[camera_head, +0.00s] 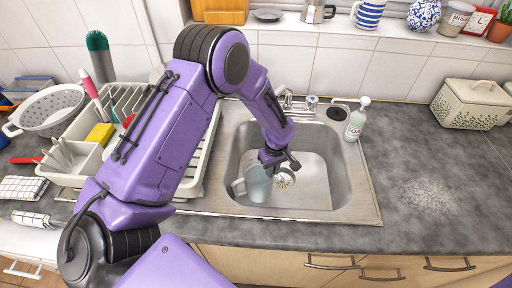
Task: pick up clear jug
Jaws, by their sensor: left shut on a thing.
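The clear jug (257,186) is in the sink basin (322,190), a pale see-through vessel with its handle at the left. My left gripper (277,163) reaches down into the basin at the jug's upper right side. It is shut on the jug, at or near its rim; the exact contact is small and partly hidden by the gripper. I cannot tell whether the jug touches the basin floor. My right gripper is not in view.
A dish rack (195,165) stands left of the sink, partly behind my left arm. The tap (290,101) and a soap bottle (357,119) stand behind the basin. A patterned box (471,104) is at the far right. The right counter (425,170) is mostly clear.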

